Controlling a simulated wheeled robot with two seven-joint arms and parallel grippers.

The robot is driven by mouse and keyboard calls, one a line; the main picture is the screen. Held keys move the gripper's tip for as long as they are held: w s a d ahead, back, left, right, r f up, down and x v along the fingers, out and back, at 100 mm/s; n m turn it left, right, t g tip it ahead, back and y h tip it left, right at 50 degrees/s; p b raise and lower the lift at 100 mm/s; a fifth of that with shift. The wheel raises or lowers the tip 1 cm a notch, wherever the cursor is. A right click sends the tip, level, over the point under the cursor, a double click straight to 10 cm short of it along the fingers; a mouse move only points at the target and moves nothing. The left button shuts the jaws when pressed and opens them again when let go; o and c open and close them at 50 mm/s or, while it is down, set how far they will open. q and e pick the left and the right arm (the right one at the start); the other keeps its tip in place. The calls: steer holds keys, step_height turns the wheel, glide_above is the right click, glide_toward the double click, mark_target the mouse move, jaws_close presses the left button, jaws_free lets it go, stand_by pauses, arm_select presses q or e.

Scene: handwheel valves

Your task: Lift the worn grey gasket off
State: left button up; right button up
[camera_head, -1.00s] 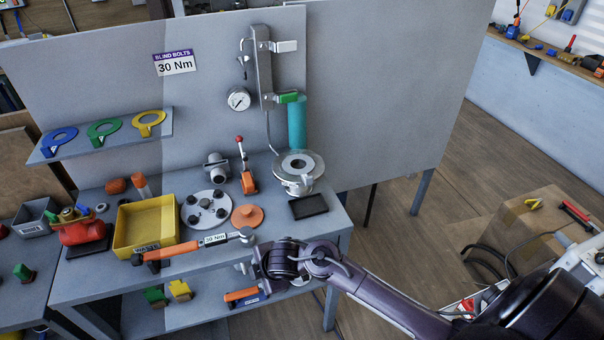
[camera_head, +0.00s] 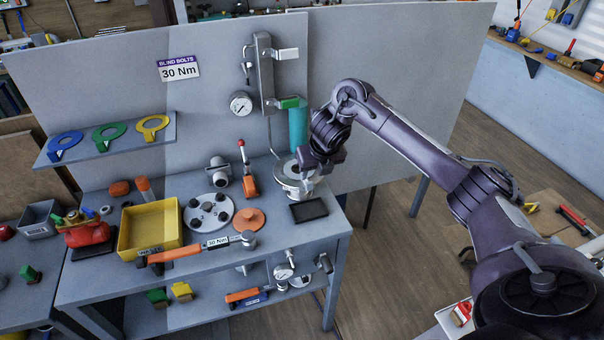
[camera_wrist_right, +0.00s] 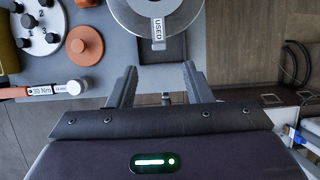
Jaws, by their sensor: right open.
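The worn grey gasket shows in the right wrist view as a flat grey ring with a tab marked USED (camera_wrist_right: 158,32) pointing towards my gripper. It lies on the round metal flange (camera_head: 289,182) at the right end of the bench, and my arm partly covers it in the head view. My right gripper (camera_head: 312,172) is beside and over the near right edge of the flange. In the wrist view its two fingers (camera_wrist_right: 159,72) are apart and empty, with the tab just ahead between them. My left gripper is not in view.
A black pad (camera_head: 309,209) lies in front of the flange. A torque wrench (camera_head: 195,248), a yellow waste bin (camera_head: 152,228), an orange disc (camera_head: 249,221) and a bolted grey plate (camera_head: 208,212) stand left. Blue, green and yellow rings (camera_head: 109,132) lie on the shelf. A teal cylinder (camera_head: 298,128) rises behind.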

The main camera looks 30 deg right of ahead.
mark_target(310, 183)
steer(key=p+x, duration=0.1)
steer(key=x, duration=0.5)
steer(key=shift+w+f, duration=0.15)
steer(key=shift+w+d+f, duration=0.1)
steer(key=shift+w+f, duration=0.15)
steer(key=shift+f, duration=0.35)
jaws_close()
steer(key=shift+r, duration=0.1)
